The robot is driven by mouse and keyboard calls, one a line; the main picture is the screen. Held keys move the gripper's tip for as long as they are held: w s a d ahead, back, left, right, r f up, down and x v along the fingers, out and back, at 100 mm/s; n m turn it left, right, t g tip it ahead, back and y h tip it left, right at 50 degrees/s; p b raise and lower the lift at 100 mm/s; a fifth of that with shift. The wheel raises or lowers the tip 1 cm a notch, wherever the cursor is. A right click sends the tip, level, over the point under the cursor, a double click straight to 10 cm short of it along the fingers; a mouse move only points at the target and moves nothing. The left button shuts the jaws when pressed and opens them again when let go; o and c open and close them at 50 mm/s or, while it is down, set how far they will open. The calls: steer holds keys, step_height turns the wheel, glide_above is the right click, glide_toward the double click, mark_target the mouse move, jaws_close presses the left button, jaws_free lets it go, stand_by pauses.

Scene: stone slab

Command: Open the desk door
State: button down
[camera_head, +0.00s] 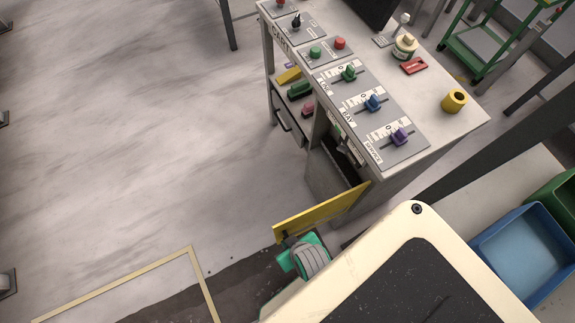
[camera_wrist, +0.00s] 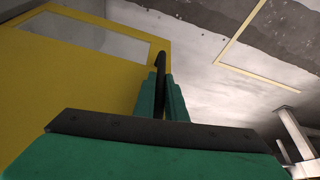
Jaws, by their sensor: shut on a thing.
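The yellow desk door (camera_head: 322,213) stands swung out from the desk's (camera_head: 440,125) near end, and the dark compartment (camera_head: 340,168) behind it shows. In the wrist view the door (camera_wrist: 75,85) fills the left side and has a pale window panel. A black handle (camera_wrist: 160,62) stands at the door's edge. My green gripper (camera_head: 288,256) is at the free end of the door, on its outer side. In the wrist view my gripper's fingers (camera_wrist: 162,92) are shut on the black handle. In the head view the handle is hardly visible.
The desk top carries coloured sliders, a yellow cup (camera_head: 454,101), a red item (camera_head: 414,66) and a bottle (camera_head: 405,46). A drawer (camera_head: 288,126) sits at the desk's left. Blue (camera_head: 525,255) and green bins stand at the right. The floor at left is mostly clear.

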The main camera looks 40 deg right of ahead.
steer(key=c, duration=1.8)
jaws_free()
steer(key=shift+w, duration=0.15)
steer(key=shift+r, duration=0.1)
steer(key=v, duration=0.7)
steer(key=shift+a+r, duration=0.1)
steer(key=shift+r, duration=0.05)
